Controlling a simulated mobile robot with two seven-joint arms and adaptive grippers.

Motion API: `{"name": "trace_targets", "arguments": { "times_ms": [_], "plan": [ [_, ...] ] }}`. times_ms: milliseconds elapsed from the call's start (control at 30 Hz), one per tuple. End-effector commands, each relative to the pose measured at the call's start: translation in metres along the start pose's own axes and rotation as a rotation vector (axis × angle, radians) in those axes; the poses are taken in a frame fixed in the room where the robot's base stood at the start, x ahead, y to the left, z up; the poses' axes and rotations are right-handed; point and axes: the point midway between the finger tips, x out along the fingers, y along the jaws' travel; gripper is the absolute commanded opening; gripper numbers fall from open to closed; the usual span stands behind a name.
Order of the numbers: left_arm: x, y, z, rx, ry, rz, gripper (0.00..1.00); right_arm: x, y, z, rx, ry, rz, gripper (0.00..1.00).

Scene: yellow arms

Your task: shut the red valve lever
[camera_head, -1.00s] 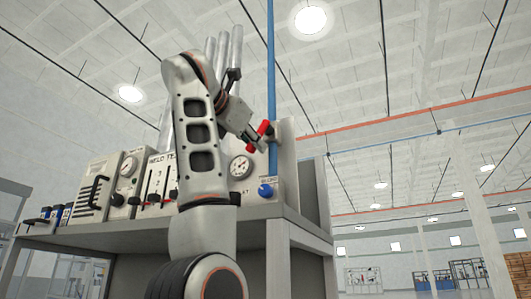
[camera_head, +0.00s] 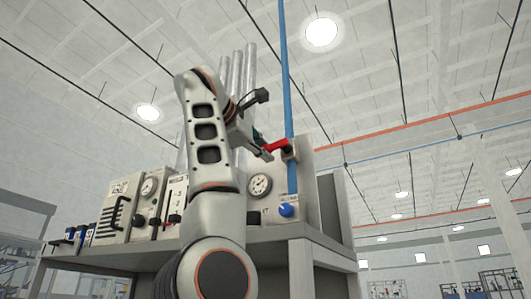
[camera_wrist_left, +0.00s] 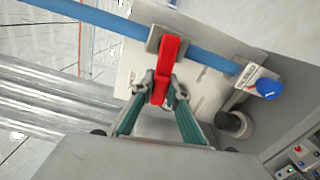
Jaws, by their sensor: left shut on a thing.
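The red valve lever (camera_head: 275,146) sits on the blue vertical pipe (camera_head: 288,95) at the right end of the panel bench. In the head view it points left from the pipe, close to level. My left gripper (camera_head: 264,151) is shut on the lever's outer part. In the left wrist view the lever (camera_wrist_left: 167,68) lies between the two fingertips of my left gripper (camera_wrist_left: 163,92), and its pivot end meets the blue pipe (camera_wrist_left: 215,60). My right gripper is in neither view.
A round gauge (camera_head: 260,184) and a blue knob (camera_head: 286,210) are on the panel below the lever. The knob also shows in the left wrist view (camera_wrist_left: 268,88). Grey metal pipes (camera_head: 237,75) rise behind my arm. The space right of the bench is open.

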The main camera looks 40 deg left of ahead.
Motion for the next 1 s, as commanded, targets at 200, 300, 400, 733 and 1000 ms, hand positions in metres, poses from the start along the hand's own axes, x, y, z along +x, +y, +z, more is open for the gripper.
{"name": "trace_targets", "arguments": {
  "times_ms": [200,300,400,733,1000],
  "plan": [
    [-0.0002,0.0053,0.0009,0.097,-0.001,0.0,0.0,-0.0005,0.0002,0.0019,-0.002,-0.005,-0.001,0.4],
    [0.0,0.0065,0.001,0.124,-0.001,0.0,0.0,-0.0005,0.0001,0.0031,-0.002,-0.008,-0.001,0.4],
    [0.0,0.0072,0.0011,0.139,-0.001,0.0,0.0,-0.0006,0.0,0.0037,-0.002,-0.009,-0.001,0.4],
    [-0.0002,0.0078,0.0012,0.152,0.0,0.001,0.0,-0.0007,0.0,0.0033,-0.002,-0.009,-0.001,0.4],
    [-0.0002,0.0078,0.0012,0.151,0.0,0.001,0.32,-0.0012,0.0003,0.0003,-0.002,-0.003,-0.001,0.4]
  ]
}}
